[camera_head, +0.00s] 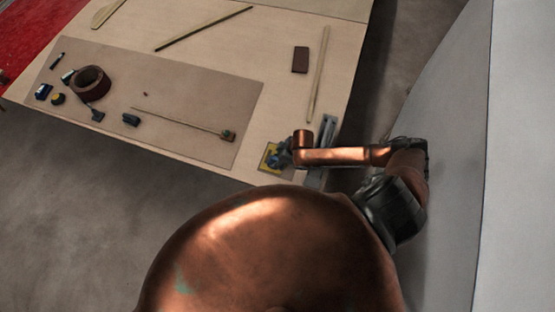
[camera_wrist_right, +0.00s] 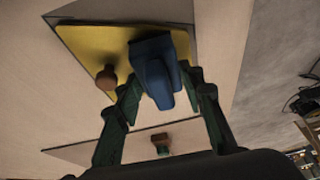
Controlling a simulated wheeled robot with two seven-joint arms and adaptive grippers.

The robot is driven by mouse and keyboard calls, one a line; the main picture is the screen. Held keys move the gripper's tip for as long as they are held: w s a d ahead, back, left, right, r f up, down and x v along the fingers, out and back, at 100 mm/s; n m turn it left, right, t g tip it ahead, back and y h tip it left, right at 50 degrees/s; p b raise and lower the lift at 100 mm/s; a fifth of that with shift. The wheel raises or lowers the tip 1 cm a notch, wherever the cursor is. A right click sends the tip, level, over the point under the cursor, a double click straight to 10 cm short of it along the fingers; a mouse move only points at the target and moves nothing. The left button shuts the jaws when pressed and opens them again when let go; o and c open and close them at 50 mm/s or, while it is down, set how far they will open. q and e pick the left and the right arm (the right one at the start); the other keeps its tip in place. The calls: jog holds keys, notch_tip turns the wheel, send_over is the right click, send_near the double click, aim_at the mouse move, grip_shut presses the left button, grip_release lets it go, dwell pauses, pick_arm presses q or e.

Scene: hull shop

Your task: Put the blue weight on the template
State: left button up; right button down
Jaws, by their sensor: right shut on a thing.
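The blue weight (camera_wrist_right: 155,72) is between the fingers of my right gripper (camera_wrist_right: 162,85) in the right wrist view, and the gripper is shut on it. The template is a yellow plate (camera_wrist_right: 92,45) with a brown round knob (camera_wrist_right: 105,78). The weight overlaps the plate in that view; I cannot tell whether it touches it. In the head view the template (camera_head: 267,160) lies near the table's front right corner, with my right gripper (camera_head: 281,157) over its right side, partly hiding it and the weight. My left gripper is not in view.
A grey metal bar (camera_head: 327,130) lies right of the template. A brown block (camera_head: 300,60) and a long wooden strip (camera_head: 318,75) lie farther back. A brown mat (camera_head: 190,100) to the left holds a tape roll (camera_head: 90,82) and several small tools. Bare table surrounds the block.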

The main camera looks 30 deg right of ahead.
jog(key=c, duration=1.3)
grip_release()
jog(key=p+v, duration=0.6)
jog(key=p, duration=0.1)
jog(key=shift+d+r, duration=0.1)
jog(key=shift+r, duration=0.25)
jog(key=shift+s+d+r+p, duration=0.15)
jog(key=shift+s+r+p, duration=0.2)
jog(key=shift+p, duration=0.35)
jog(key=shift+w, duration=0.1)
